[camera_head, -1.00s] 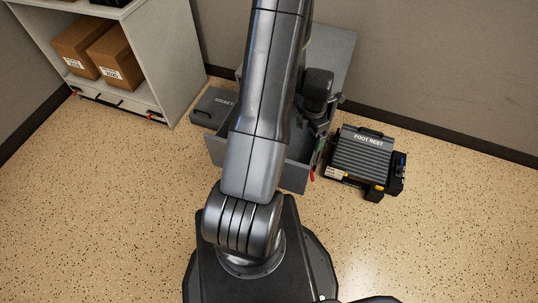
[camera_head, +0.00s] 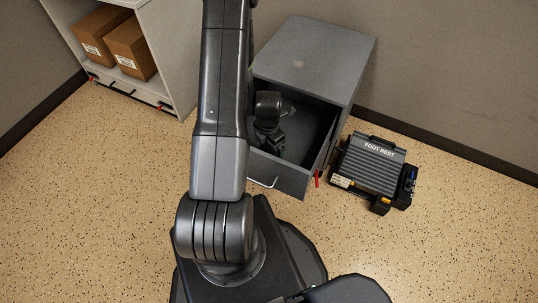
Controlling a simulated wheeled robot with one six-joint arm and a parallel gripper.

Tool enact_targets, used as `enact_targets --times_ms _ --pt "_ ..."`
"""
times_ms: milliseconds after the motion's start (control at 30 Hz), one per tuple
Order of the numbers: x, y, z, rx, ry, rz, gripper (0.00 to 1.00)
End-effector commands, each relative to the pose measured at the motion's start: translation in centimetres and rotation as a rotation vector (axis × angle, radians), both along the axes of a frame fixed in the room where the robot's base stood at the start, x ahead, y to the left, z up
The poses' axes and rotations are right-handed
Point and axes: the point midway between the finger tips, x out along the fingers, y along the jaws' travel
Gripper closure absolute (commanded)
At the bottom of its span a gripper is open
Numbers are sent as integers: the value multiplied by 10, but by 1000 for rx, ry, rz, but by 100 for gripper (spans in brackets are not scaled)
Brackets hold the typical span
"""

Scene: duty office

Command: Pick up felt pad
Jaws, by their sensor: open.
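I cannot make out a felt pad in this view. A grey cabinet (camera_head: 312,58) stands against the wall with its drawer (camera_head: 283,175) pulled open toward me. My gripper (camera_head: 272,146) points down over the left part of the open drawer. It is small and dark here, and its jaws are open. My arm covers the drawer's left side and part of the cabinet. The visible right part of the drawer floor is dark and looks bare.
A foot rest (camera_head: 371,165) stands on the floor right of the drawer, with small items around it. A red object (camera_head: 317,179) is at the drawer's right front. A shelf unit (camera_head: 165,50) with cardboard boxes (camera_head: 130,47) stands at upper left. The speckled floor is clear at left and front right.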

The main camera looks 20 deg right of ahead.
Motion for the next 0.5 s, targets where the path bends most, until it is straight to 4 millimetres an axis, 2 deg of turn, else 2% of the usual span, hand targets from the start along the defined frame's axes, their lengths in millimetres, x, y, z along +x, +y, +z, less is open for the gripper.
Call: enact_targets --times_ms 33,133,433,500 --pt "-1 0 -9 1 3 0 2" --pt "-1 0 -17 1 1 0 2" --pt "-1 0 -20 0 0 0 2" --pt "-1 0 -20 0 0 0 16"
